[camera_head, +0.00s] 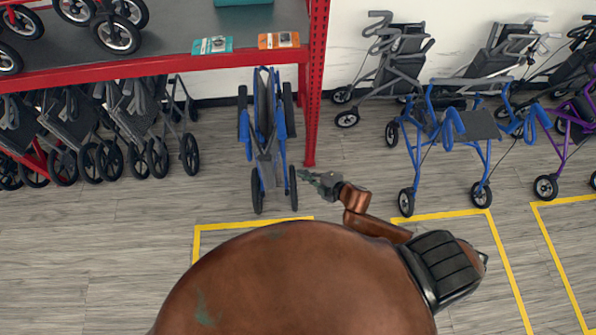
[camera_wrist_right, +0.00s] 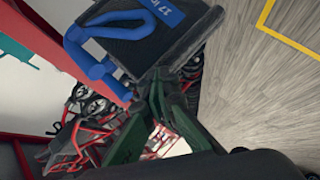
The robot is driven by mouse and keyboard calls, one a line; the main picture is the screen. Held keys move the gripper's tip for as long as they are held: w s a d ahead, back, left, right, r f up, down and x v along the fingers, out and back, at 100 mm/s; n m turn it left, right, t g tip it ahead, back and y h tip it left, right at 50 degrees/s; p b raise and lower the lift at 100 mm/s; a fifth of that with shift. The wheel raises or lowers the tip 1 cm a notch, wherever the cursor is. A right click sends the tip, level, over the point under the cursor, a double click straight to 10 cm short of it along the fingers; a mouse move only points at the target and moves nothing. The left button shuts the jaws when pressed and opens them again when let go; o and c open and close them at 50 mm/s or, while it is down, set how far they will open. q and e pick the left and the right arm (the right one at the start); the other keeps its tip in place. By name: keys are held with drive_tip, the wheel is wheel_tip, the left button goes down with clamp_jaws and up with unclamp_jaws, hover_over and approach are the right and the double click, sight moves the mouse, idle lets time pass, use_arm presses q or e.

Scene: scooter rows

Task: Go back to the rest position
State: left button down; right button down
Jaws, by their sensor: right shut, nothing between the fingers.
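My right gripper (camera_head: 308,176) is shut and empty. In the head view it points left, just beside the lower right wheel of a folded blue walker (camera_head: 262,140). I cannot tell whether they touch. In the right wrist view the dark green fingers of my right gripper (camera_wrist_right: 157,85) come together. A dark panel with a blue label (camera_wrist_right: 165,15) and blue tubing (camera_wrist_right: 92,67) fill the view just beyond the fingertips. My left gripper does not show.
A red-framed shelf (camera_head: 313,95) stands at the back, with folded dark walkers (camera_head: 130,125) under it. An open blue walker (camera_head: 455,130) and others stand at the right. Yellow floor outlines (camera_head: 510,275) mark bays. Bare floor (camera_head: 110,255) lies at the left.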

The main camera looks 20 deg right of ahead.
idle(0.6)
drive_tip(key=s+d+f+m+g+h+b, duration=0.1)
drive_tip(key=s+d+f+m+h, duration=0.15)
drive_tip(key=d+f, duration=0.45)
drive_tip(key=s+d+f+m+g+h+b, duration=0.1)
drive_tip(key=d+f+m, duration=0.25)
drive_tip(key=f, duration=0.85)
drive_tip(key=s+d+f+m+g+h+b, duration=0.15)
drive_tip(key=s+d+f+m, duration=0.3)
drive_tip(key=s+f, duration=0.75)
drive_tip(key=s+a+f+m+g, duration=0.1)
drive_tip(key=s+f+m+g, duration=0.1)
drive_tip(key=s+f, duration=0.4)
drive_tip(key=s+a+f+m+g+b, duration=0.1)
drive_tip(key=s+f, duration=0.5)
drive_tip(key=s, duration=0.7)
drive_tip(key=s+a+f+m+g+h, duration=0.1)
drive_tip(key=s+f+m+g, duration=0.2)
drive_tip(key=s+f, duration=0.3)
drive_tip(key=s, duration=0.4)
drive_tip(key=shift+s+a+f+m+g, duration=0.35)
drive_tip(key=shift+a, duration=0.05)
